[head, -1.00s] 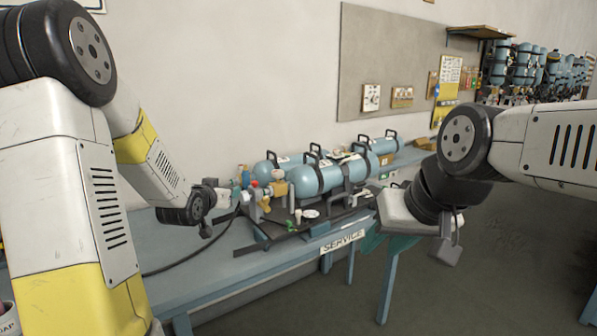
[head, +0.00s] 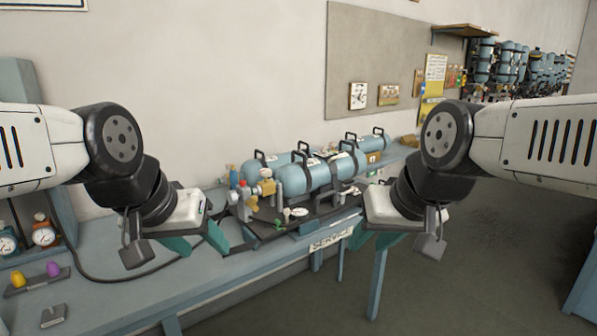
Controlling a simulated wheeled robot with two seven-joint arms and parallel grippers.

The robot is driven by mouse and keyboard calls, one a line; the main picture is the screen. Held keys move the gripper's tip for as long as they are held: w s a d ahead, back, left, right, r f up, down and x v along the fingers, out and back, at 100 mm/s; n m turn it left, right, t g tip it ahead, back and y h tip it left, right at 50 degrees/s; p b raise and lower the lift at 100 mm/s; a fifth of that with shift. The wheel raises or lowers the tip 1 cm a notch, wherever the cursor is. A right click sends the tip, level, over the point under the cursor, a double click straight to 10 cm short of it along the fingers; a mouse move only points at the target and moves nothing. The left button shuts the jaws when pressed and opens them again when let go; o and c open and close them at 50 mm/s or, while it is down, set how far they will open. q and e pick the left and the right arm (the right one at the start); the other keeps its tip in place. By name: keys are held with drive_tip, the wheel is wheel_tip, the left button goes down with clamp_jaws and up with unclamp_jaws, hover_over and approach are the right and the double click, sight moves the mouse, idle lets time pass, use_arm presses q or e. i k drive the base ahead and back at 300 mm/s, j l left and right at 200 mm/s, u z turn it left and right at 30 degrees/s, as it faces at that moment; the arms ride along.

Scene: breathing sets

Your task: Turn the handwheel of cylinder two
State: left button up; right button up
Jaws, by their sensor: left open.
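Light-blue cylinders (head: 307,176) lie side by side on a dark cradle on the bench. Their valve ends, with a brass block (head: 266,187) and a small red knob (head: 243,184), face left. The fittings are too small to tell which handwheel belongs to cylinder two. My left gripper (head: 197,243) is open and empty, left of the valve ends and apart from them. My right gripper (head: 376,241) has its teal fingers apart, empty, at the bench's front edge right of the cradle.
The blue bench (head: 215,288) has clear room in front. A black hose (head: 100,277) runs along its left part. Gauges (head: 43,232) and a small tray (head: 37,282) with yellow and purple pieces stand at left. More cylinders (head: 510,62) hang on the far wall.

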sight(265, 173)
drive_tip(key=i+j, duration=0.2)
drive_tip(key=i, duration=0.35)
drive_tip(key=i+j, duration=0.15)
drive_tip(key=i, duration=0.45)
